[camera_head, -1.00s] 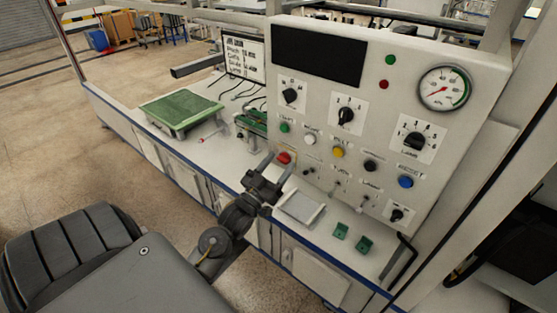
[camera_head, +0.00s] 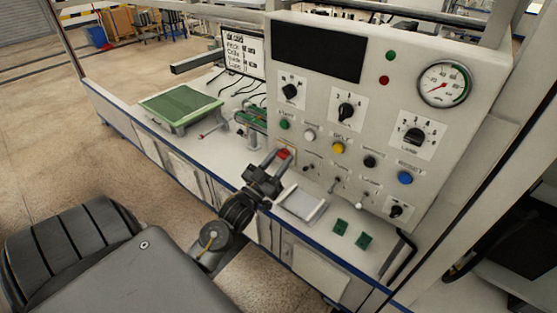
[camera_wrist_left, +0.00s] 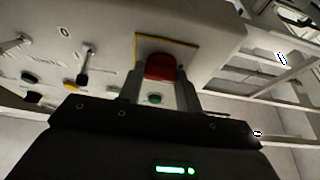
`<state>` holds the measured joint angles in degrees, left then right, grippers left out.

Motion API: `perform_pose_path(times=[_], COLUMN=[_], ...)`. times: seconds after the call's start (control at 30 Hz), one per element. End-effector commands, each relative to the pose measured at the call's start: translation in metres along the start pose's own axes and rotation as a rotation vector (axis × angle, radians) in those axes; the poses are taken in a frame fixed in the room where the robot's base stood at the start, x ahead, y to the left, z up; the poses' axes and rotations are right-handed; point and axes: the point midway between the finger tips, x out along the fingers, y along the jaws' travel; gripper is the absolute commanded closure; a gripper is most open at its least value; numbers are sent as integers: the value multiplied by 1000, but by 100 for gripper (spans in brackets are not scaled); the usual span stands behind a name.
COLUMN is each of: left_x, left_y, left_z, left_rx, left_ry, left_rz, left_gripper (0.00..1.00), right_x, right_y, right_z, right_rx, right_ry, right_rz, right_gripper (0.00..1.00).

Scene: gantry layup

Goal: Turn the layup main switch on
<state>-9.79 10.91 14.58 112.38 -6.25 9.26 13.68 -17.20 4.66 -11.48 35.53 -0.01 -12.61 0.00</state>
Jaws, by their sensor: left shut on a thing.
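A red knob (camera_head: 283,154) on a yellow-edged plate is at the lower left of the white control panel (camera_head: 300,110). My left gripper (camera_head: 280,161) reaches up to it, with a finger on either side, shut on it. In the left wrist view the red knob (camera_wrist_left: 160,67) sits between the two fingertips (camera_wrist_left: 160,82), in front of the yellow-edged plate (camera_wrist_left: 193,46). The fingers hide part of its sides, and I cannot read any marking on it. My right gripper is not in view.
The panel also carries a green button (camera_head: 284,124), a white button (camera_head: 309,135), a yellow button (camera_head: 337,147), black rotary knobs (camera_head: 346,110), small levers and a gauge (camera_head: 444,84). A grey tray (camera_head: 302,204) and green blocks (camera_head: 363,240) lie on the bench below.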

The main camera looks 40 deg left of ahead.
Motion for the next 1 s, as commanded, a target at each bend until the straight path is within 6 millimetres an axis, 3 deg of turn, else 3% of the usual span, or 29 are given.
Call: perform_pose_path(times=[0.27,1.0], left_x=[0,1], left_y=[-1,-3], left_z=[0,-2], left_rx=[153,798], left_ry=[1,2], left_rz=[65,332], left_gripper=[88,88], right_x=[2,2], right_y=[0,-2], right_z=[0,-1], right_rx=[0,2], right_ry=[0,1], right_rz=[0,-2], right_gripper=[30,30])
